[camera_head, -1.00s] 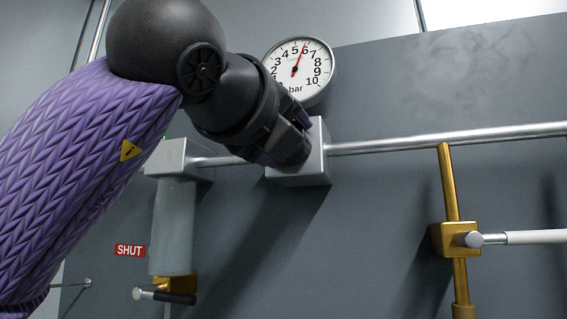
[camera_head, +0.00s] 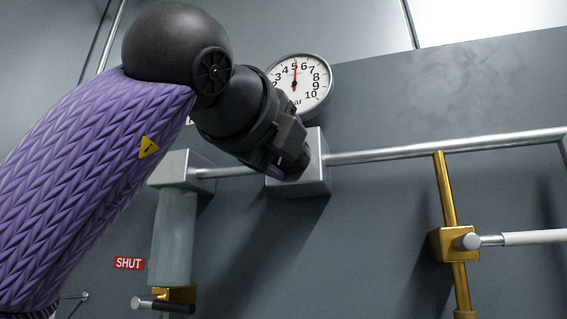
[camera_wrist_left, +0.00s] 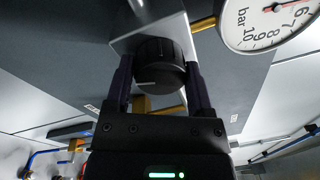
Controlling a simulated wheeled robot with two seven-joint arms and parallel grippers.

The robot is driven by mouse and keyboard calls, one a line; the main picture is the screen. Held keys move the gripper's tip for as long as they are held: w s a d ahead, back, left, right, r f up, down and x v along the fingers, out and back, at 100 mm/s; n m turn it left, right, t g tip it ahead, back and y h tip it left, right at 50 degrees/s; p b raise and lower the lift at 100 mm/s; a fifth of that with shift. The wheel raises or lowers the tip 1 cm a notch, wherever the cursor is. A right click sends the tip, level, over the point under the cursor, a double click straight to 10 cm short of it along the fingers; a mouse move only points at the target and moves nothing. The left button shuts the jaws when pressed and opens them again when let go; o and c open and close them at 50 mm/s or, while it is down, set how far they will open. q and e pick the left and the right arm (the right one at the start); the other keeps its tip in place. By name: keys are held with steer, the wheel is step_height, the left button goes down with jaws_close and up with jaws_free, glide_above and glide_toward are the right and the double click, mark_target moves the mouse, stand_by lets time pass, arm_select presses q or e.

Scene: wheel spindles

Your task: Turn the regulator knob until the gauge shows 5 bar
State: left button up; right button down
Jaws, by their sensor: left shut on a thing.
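The regulator is a grey metal block (camera_head: 318,165) on a horizontal pipe. Its black ribbed knob (camera_wrist_left: 158,68) with a white mark shows in the left wrist view; in the head view my gripper hides it. My left gripper (camera_head: 287,165) is shut on the knob, with one finger on each side of it in the wrist view (camera_wrist_left: 160,88). The round white gauge (camera_head: 312,88) is above the block. Its red needle (camera_head: 295,74) points nearly straight up, at about 5. The gauge is partly cut off in the wrist view (camera_wrist_left: 262,28). My right gripper is not in view.
The silver pipe (camera_head: 430,147) runs right along the grey panel. A brass valve (camera_head: 447,244) with a white-sleeved lever (camera_head: 535,237) is at the right.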

arm_select(q)
steer(key=o, duration=1.2)
steer(key=shift+a, duration=0.1)
steer(key=b+v, duration=0.4)
steer(key=v, duration=0.6)
